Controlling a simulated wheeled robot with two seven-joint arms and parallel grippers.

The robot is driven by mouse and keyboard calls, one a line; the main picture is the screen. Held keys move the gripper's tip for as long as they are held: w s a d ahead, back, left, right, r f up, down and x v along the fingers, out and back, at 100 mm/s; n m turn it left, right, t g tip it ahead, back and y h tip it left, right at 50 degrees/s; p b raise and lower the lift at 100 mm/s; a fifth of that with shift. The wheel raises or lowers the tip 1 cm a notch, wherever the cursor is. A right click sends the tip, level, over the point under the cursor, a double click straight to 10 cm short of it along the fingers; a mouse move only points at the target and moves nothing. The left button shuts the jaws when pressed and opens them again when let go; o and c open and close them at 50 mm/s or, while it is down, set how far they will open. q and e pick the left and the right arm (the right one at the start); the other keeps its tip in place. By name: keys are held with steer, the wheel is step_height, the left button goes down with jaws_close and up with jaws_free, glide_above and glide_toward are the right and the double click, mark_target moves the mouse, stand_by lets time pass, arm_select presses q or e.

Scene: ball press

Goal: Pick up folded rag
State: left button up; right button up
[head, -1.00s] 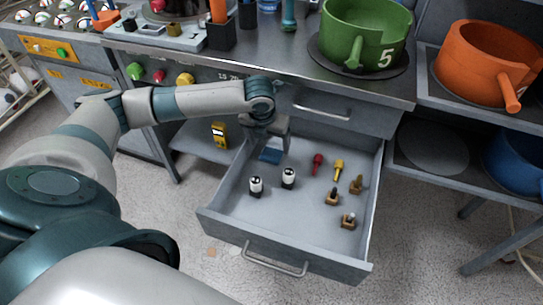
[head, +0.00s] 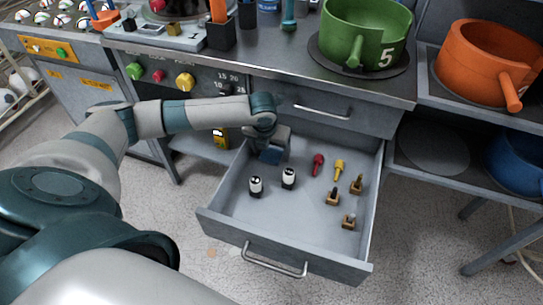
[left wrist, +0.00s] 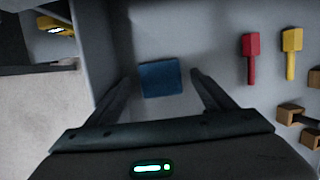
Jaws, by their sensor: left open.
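The folded rag is a small blue square (head: 270,156) lying in the back left of the open drawer in the head view. It also shows in the left wrist view, where the folded rag (left wrist: 160,79) lies flat on the drawer floor. My left gripper (head: 272,148) points down into the drawer right at the rag and partly hides it. In the left wrist view my left gripper (left wrist: 160,84) is open, with one finger on each side of the rag and nothing held. My right gripper is not in view.
The open drawer (head: 228,207) also holds two black-and-white cylinders (head: 272,181), a red tool (head: 318,164), a yellow tool (head: 339,168) and several wood-and-black pieces (head: 349,220). The drawer's left wall stands close beside the gripper. The worktop (head: 285,70) overhangs behind it.

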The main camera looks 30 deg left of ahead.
mark_target(273, 156)
arm_select(q)
steer(key=shift+f, duration=0.3)
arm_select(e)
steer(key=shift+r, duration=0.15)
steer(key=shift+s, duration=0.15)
arm_select(q)
steer(key=c, duration=1.1)
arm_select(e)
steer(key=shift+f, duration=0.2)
arm_select(q)
steer(key=shift+r, duration=0.15)
steer(key=shift+c, duration=0.2)
steer(key=shift+w+r, duration=0.1)
steer(key=shift+r, duration=0.4)
steer(key=r, duration=0.3)
steer(key=shift+d+r, duration=0.2)
steer(key=shift+d, duration=0.2)
steer(key=s+d+r, duration=0.1)
steer(key=d+r, duration=0.5)
steer(key=d, duration=0.4)
steer(key=shift+s+d+r, duration=0.2)
steer(key=shift+s+d, duration=0.15)
steer(key=shift+d, duration=0.05)
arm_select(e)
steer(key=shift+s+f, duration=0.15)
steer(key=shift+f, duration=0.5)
arm_select(q)
steer(key=shift+o, duration=0.4)
